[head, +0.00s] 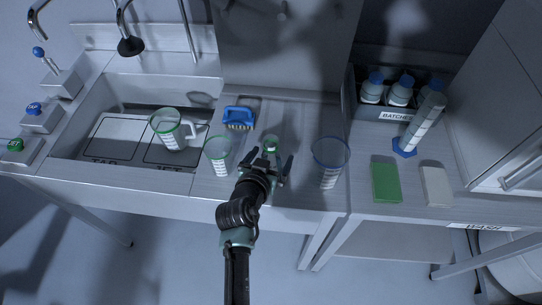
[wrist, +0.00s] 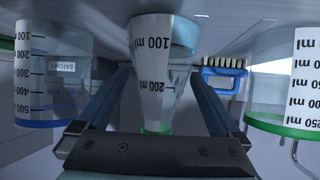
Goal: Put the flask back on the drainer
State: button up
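The flask (head: 271,144) is small and clear, with a green rim, and stands on the grey worktop right of the sink. It also shows in the wrist view (wrist: 155,70), with a white scale, its narrow green-rimmed end at the bottom of the picture. My gripper (head: 270,161) is open at the flask, one finger on each side. In the wrist view, gaps show between the flask and both fingers. The surface under the flask is partly hidden by my gripper. I cannot clearly make out the drainer as a separate thing; faint lines mark the worktop there.
A green-rimmed beaker (head: 218,155) stands left of my gripper, and a blue-rimmed beaker (head: 330,165) stands right. A blue brush (head: 239,118) lies behind. A green-rimmed jug (head: 172,128) is at the sink. A green block (head: 385,181) and bottle crate (head: 396,115) are further right.

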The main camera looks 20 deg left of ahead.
jog(key=shift+r, duration=0.2)
jog(key=shift+s, duration=0.25)
jog(key=a+b+v, duration=0.1)
jog(key=v, duration=1)
jog(key=w+d+r+t, duration=0.2)
jog(key=w+r, duration=0.1)
jog(key=r, duration=0.7)
jog(key=w+d+r+m+t, duration=0.1)
jog(key=w+d+r+t, duration=0.2)
jog(key=r, duration=0.7)
jog(key=w+d+r+t, duration=0.2)
jog(key=w+r, duration=0.1)
jog(key=r, duration=0.6)
jog(key=s+d+r+t, duration=0.2)
jog(key=s+d+r, duration=0.1)
jog(key=r, duration=0.6)
jog(key=s+d+r+t, duration=0.3)
jog(key=s+r, duration=0.1)
jog(key=r, duration=0.6)
jog(key=s+d+r+t+h, duration=0.1)
jog(key=s+d+r+t, duration=0.2)
jog(key=r, duration=0.6)
jog(key=shift+s+d+r, duration=0.15)
jog(key=shift+s+d, duration=0.05)
jog(key=shift+s, duration=0.55)
